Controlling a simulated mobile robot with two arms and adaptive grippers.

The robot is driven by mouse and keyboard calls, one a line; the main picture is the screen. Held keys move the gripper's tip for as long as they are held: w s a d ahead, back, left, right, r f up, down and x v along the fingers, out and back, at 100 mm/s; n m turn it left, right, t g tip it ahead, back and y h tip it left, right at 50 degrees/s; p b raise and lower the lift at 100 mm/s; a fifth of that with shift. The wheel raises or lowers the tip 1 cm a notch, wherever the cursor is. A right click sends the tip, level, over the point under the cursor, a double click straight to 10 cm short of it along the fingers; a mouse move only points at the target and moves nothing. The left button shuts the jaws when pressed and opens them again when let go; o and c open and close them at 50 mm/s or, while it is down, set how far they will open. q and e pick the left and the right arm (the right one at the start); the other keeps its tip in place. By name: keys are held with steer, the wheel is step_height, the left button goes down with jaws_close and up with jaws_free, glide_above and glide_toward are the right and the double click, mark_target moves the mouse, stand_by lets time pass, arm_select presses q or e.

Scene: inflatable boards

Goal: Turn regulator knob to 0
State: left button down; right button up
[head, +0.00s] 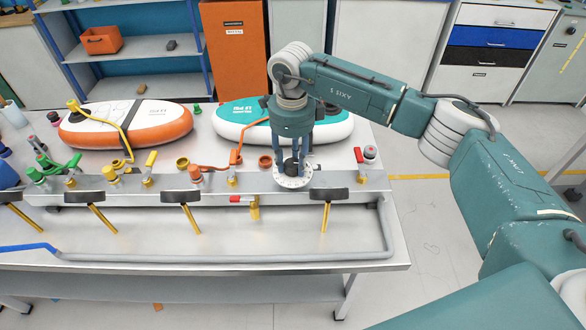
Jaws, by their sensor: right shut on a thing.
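The regulator knob (291,166) is a small black knob over a round white dial plate (293,183) with dark marks around its rim. It sits on the grey manifold bar along the bench. My right gripper (294,164) comes down from above, pointing straight down, with its fingers shut around the knob. The fingers and wrist hide much of the knob, so which mark it points to cannot be read. My left gripper is not in view.
An orange and white board (126,132) and a teal and white board (240,131) lie behind the manifold. Valves with green, yellow, orange and red handles stand left of the dial. T-handled brass rods (328,196) stick out in front. The bench front (230,260) is mostly clear.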

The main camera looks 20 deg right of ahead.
steer(key=n+b, duration=0.2)
steer(key=n, duration=0.1)
steer(key=shift+w+a+b, duration=0.2)
steer(key=shift+b, duration=0.2)
steer(key=n+b, duration=0.2)
steer(key=shift+n, duration=0.3)
steer(key=shift+c, duration=0.2)
steer(key=n+b, duration=0.2)
steer(key=n, duration=0.1)
steer(key=shift+s+a+r, duration=0.1)
steer(key=shift+o, duration=0.2)
steer(key=shift+s+n+b, duration=0.1)
steer(key=shift+n+b, duration=0.3)
steer(key=shift+n, duration=0.4)
steer(key=shift+c, duration=0.2)
steer(key=o, duration=1.2)
steer(key=shift+a, duration=0.15)
steer(key=shift+c, duration=0.2)
steer(key=shift+a, duration=0.1)
steer(key=shift+d, duration=0.3)
